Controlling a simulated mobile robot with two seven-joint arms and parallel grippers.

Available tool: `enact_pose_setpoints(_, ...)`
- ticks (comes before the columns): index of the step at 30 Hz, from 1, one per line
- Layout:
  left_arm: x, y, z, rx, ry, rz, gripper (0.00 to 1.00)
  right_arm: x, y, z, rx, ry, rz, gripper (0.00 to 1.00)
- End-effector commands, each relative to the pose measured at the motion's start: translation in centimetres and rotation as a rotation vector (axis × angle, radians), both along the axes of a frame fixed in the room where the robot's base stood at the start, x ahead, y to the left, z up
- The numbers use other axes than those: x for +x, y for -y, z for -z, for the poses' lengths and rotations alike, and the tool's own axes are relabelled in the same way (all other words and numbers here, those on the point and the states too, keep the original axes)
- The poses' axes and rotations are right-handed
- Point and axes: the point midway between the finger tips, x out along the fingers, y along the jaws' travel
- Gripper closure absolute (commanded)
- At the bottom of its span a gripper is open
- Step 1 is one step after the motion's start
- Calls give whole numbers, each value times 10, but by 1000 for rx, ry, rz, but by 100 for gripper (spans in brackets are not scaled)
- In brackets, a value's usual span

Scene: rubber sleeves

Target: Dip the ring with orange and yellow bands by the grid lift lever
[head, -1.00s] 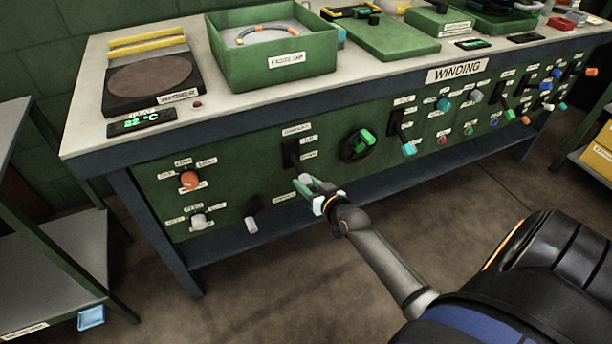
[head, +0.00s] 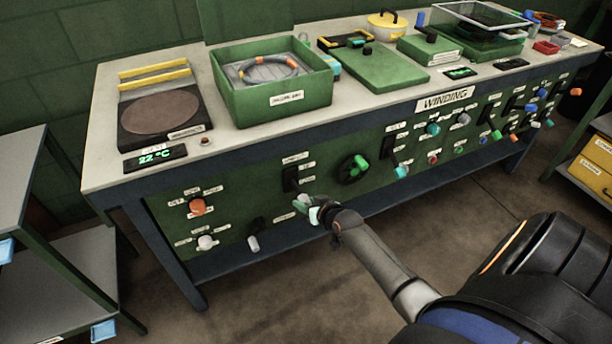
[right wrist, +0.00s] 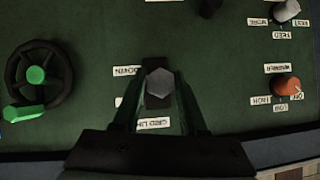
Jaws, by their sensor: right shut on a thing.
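The ring (head: 270,57), grey with orange bands, lies on a pale grid inside the green open-topped tank (head: 285,108) on the bench. Yellow bands are too small to tell. The whole ring shows near rim height. The grid lift lever (right wrist: 159,84) has a grey tip and a black slot plate, with its label (right wrist: 154,123) below it in the right wrist view. My right gripper (head: 308,206) is shut on the lever in front of the panel; its fingers lie either side of the tip. My left gripper is not in view.
A handwheel with a green handle (head: 362,163) is right of the lever. An orange knob (head: 198,206), a white knob (head: 206,242) and another lever (head: 253,243) are to the left. A hotplate-like device (head: 160,112) stands left of the tank.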

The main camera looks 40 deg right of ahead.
Motion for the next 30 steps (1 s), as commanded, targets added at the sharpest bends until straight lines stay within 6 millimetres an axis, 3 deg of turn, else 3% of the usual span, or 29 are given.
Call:
enact_pose_setpoints(1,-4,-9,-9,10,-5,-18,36,0,1,-12,3,-27,0,100)
enact_pose_setpoints(9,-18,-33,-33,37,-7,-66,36,3,2,-29,42,-190,0,100)
enact_pose_setpoints(18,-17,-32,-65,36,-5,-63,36,9,4,-42,84,-365,1,100)
enact_pose_setpoints(30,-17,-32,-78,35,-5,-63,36,14,4,-48,115,-482,0,100)
